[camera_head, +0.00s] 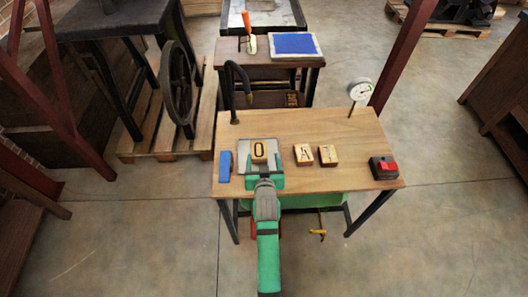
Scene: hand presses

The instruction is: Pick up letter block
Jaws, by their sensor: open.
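A wooden letter block marked O (259,146) sits on a grey plate (245,163) on the left half of the wooden work table (340,130). Whether the block lies between the fingers is hard to tell.
A blue block (225,166) stands left of the plate. A black box with a red switch (384,167) is at the right edge, a dial gauge (359,91) at the back right, and a black curved lamp-like arm (235,85) at the back left. The tabletop's middle back is clear.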

